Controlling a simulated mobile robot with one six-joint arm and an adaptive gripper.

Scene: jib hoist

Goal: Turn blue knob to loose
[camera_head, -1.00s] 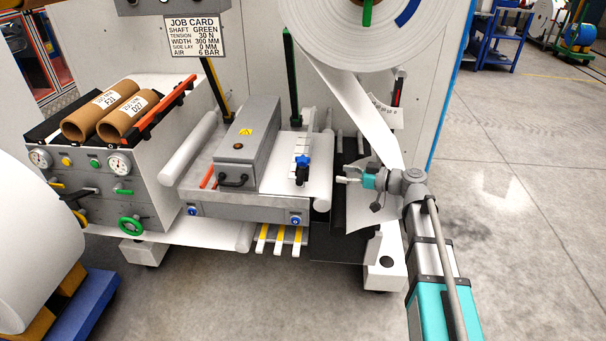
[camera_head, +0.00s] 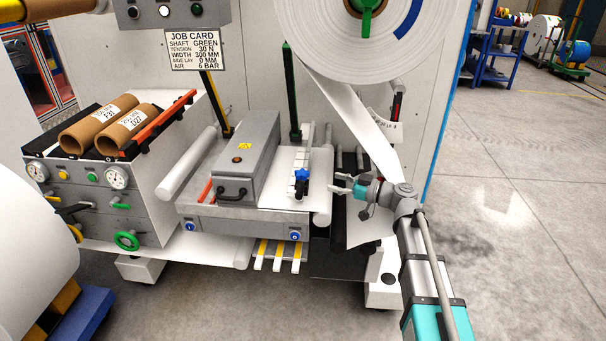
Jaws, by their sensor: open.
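The knob's markings are too small to read. Two blue round buttons, one at the left (camera_head: 190,227) and one at the right (camera_head: 295,236), are on the table's front face.
A grey box with a black handle (camera_head: 245,165) stands left of the bar. A green post (camera_head: 291,90) rises behind it. White web (camera_head: 355,115) runs down from the large roll (camera_head: 375,40) behind my gripper. Open floor (camera_head: 510,200) lies to the right.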

